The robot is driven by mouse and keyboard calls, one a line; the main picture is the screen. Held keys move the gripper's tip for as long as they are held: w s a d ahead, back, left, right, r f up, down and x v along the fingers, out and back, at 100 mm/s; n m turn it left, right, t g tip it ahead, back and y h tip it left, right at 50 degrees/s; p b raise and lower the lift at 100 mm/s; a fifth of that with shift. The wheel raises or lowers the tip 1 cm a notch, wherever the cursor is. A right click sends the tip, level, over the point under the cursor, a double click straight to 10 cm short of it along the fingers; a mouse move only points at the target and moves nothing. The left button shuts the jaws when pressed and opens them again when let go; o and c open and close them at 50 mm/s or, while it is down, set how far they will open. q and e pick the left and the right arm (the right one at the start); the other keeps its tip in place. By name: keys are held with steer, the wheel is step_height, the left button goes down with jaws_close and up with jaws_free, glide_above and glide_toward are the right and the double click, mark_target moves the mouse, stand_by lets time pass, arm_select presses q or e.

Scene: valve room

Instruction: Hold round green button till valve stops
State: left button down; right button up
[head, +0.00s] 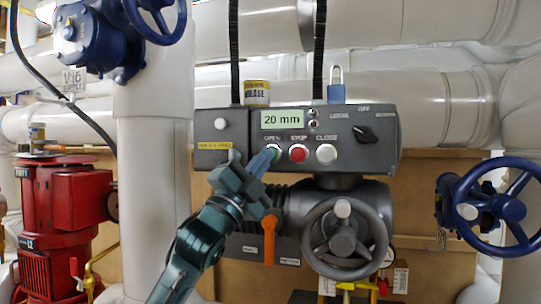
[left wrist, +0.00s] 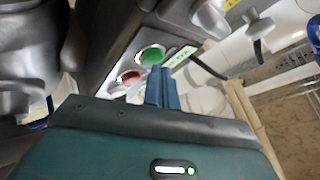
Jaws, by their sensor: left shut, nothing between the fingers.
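The round green button (left wrist: 152,55) is on the grey control box (head: 215,125), under the OPEN label; in the head view my fingers partly cover it. My left gripper (head: 269,153) is shut and empty, its blue fingertips at the green button's lower edge. In the left wrist view the shut fingers (left wrist: 160,70) point at the button; I cannot tell if they touch or press it. The display (head: 283,119) reads 20 mm. The valve actuator's grey handwheel (head: 342,209) is below the box. My right gripper is not in view.
A red STOP button (head: 298,153) and a white CLOSE button (head: 326,153) sit right of the green one. A black selector knob (head: 366,134) is further right. An orange lever (head: 269,238) hangs below the box. A blue padlock (head: 336,92) stands on top.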

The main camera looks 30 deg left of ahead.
arm_select(q)
steer(key=shift+s+d, duration=0.1)
steer(key=shift+s, duration=0.45)
steer(key=shift+s+d+b, duration=0.15)
steer(key=shift+s+d, duration=0.05)
steer(key=shift+s, duration=0.6)
steer(key=shift+s+d+b, duration=0.2)
steer(key=shift+s, duration=0.65)
steer(key=shift+s+d+b, duration=0.15)
steer(key=shift+s+d, duration=0.05)
steer(key=shift+s, duration=0.6)
